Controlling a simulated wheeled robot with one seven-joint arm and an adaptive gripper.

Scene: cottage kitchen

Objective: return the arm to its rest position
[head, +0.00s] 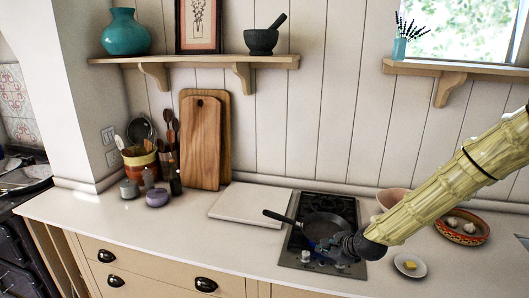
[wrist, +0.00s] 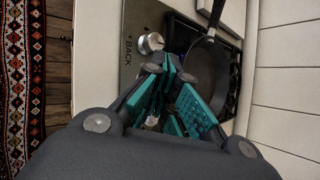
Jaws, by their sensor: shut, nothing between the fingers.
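My arm (head: 440,185) reaches in from the right side of the head view and slants down to the left over the counter. My gripper (head: 318,246) is at the front of the dark hob (head: 293,262), by its knobs and the near edge of the frying pan (head: 326,224). In the wrist view my gripper's teal-padded fingers (wrist: 172,100) are together and hold nothing. The pan (wrist: 206,75) and a silver knob (wrist: 150,43) lie just beyond them. Whether the fingers touch the hob or pan I cannot tell.
A plate with a yellow piece (head: 410,266) sits right of the hob, near my forearm. A patterned bowl (head: 462,228) and a pale bowl (head: 391,197) stand behind. A white board (head: 248,205) lies left of the hob. The front left counter (head: 120,225) is clear.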

